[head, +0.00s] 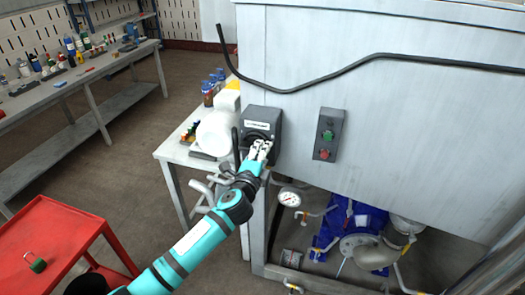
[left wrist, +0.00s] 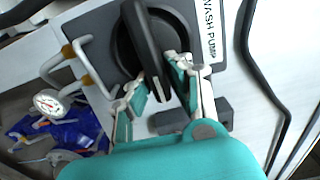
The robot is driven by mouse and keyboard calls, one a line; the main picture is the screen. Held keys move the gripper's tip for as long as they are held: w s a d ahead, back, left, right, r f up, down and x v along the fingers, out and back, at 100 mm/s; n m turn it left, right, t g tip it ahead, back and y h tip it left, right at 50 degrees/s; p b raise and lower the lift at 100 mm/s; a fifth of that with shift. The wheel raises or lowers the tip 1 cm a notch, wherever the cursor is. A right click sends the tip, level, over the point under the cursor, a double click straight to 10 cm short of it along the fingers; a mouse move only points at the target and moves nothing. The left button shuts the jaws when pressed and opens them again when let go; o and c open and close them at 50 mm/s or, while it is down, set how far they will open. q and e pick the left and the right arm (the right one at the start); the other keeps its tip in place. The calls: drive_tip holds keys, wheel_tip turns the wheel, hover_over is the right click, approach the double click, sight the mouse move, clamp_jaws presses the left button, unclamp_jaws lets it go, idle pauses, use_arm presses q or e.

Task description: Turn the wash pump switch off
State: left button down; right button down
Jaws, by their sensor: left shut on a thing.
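The wash pump switch (head: 261,113) is a dark grey box on the front of the large pale metal cabinet. In the left wrist view, its round black dial (left wrist: 185,30) carries a thick bar handle (left wrist: 143,40), beside a white label reading WASH PUMP (left wrist: 210,28). My left gripper (head: 262,147) is at the lower part of the switch. In the left wrist view, its two fingers (left wrist: 155,80) are on either side of the handle's lower end, shut on it. The fingers hide part of the dial. My right gripper is not in view.
A grey box with green and red buttons (head: 328,135) is right of the switch. A black cable (head: 370,60) crosses the cabinet above. Below are a pressure gauge (head: 290,198) and a blue pump (head: 345,225). A red cart (head: 60,240) stands at lower left; open floor lies behind it.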

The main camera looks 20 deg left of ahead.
use_arm(q)
drive_tip(key=shift+f, duration=0.1)
drive_tip(key=c, duration=1.3)
unclamp_jaws()
drive_tip(key=shift+o, duration=0.2)
drive_tip(key=shift+s, duration=0.2)
drive_tip(key=s, duration=1.1)
drive_tip(key=shift+s+a, duration=0.15)
drive_tip(key=shift+s, duration=0.2)
